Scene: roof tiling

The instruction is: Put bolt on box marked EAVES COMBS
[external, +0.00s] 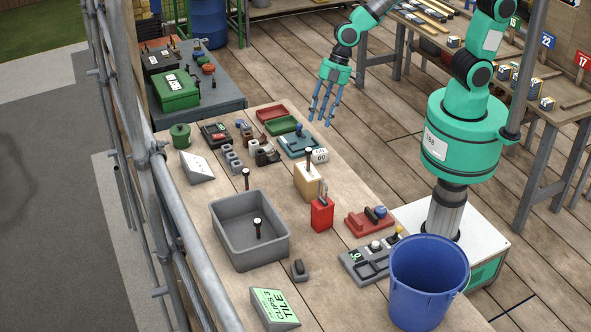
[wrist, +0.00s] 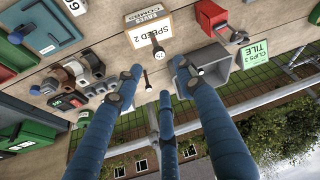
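A tan box (external: 307,187) stands mid-bench; its label is not readable in the external view. In the wrist view, the box (wrist: 133,28) shows EAVES COMBS and SPEED 2 lettering. A second bolt (external: 246,179) stands behind the grey bin (external: 225,240). A third bolt (external: 258,229) stands inside the bin. My three-fingered blue gripper (external: 324,108) is open and empty above the bench's far right side, apart from all bolts. Its spread fingers show in the wrist view (wrist: 157,80).
A red container (external: 321,214) stands right beside the box. A CLIPS 3 TILE sign (external: 275,308) and a blue bucket (external: 428,284) are nearer the camera. Trays and small parts crowd the far bench. Scaffold poles (external: 160,190) run along the left.

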